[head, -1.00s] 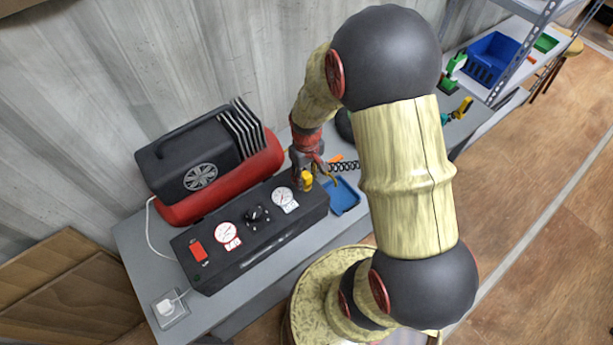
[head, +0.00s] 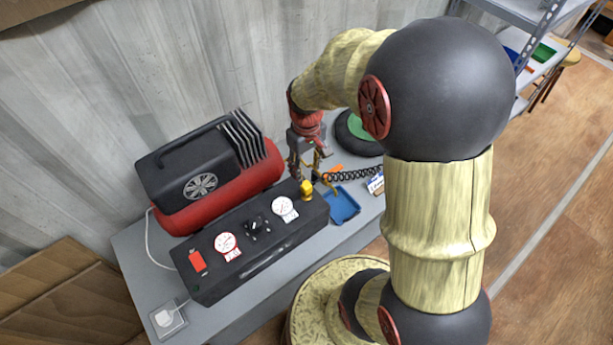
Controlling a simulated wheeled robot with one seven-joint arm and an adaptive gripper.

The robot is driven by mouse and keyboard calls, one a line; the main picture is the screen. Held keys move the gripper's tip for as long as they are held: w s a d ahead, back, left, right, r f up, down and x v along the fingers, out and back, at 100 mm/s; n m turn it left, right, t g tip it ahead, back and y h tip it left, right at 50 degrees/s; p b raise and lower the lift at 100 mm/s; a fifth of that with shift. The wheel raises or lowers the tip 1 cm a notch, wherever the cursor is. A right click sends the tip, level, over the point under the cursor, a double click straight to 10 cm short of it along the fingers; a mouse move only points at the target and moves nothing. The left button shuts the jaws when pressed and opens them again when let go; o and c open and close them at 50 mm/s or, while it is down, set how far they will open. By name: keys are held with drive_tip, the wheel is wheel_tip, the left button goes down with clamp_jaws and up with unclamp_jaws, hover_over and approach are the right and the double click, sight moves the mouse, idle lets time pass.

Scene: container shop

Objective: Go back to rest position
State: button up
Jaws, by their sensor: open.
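My gripper (head: 318,182) hangs open, pointing down, at the far right end of the black control box (head: 250,238). Its fingers are close to a small yellow fitting (head: 306,188) on the box's right end; I cannot tell whether they touch it. Nothing shows held between the fingers. My arm rises from the lower right and bends over toward the back wall, covering much of the right side of the view.
A black and red compressor (head: 205,170) stands behind the box. A blue tray (head: 342,205) and a coiled black hose (head: 352,174) lie right of the gripper on the grey table (head: 140,246). Metal shelving (head: 540,28) stands at the upper right.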

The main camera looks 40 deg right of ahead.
drive_tip(key=shift+r, duration=0.75)
drive_tip(key=s+a+r+t+b, duration=0.5)
drive_tip(key=s+a+r+b, duration=0.3)
drive_tip(key=s+a+b, duration=0.4)
drive_tip(key=shift+t, duration=0.3)
